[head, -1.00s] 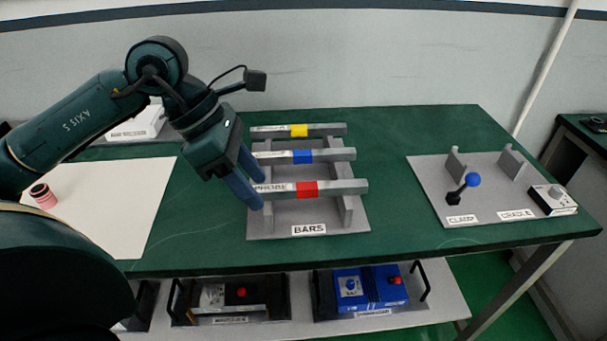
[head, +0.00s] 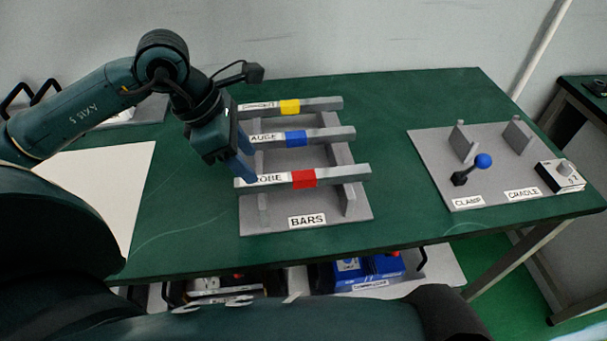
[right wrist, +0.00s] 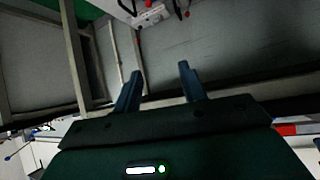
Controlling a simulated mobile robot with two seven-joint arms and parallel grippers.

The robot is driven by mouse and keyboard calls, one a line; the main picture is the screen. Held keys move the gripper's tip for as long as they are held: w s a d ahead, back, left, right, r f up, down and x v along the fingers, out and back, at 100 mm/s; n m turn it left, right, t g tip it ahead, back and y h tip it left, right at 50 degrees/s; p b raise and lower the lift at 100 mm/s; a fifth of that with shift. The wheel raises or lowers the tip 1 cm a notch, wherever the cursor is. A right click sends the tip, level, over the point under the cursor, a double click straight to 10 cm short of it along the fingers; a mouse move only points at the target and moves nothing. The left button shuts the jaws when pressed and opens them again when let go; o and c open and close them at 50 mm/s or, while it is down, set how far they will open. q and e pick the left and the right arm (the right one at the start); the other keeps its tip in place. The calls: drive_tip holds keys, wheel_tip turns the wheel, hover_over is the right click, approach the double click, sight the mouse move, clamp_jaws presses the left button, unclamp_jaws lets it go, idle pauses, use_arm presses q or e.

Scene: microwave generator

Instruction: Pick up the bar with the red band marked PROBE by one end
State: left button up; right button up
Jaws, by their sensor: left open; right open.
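The bar with the red band (head: 330,175) lies across the grey rack, nearest of three bars; its label at the left end is partly covered, with "OBE" readable. My left gripper (head: 248,168) is open, with its blue fingers pointing down at the labelled left end of that bar. One finger overlaps the label; I cannot tell whether it touches the bar. My right gripper (right wrist: 160,72) is open and empty in the right wrist view, aimed toward the area under the table. It does not show in the head view.
The rack (head: 270,222) also holds bars with a blue band (head: 335,133) and a yellow band (head: 325,104) behind. At right is a grey plate (head: 430,155) with clamp and cradle. A white sheet (head: 100,190) lies left. My right arm crosses the front.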

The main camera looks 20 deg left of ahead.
sight(265, 179)
use_arm(q)
drive_tip(key=shift+p+x, duration=0.8)
drive_tip(key=shift+x, duration=2.1)
drive_tip(key=shift+r, duration=0.1)
clamp_jaws()
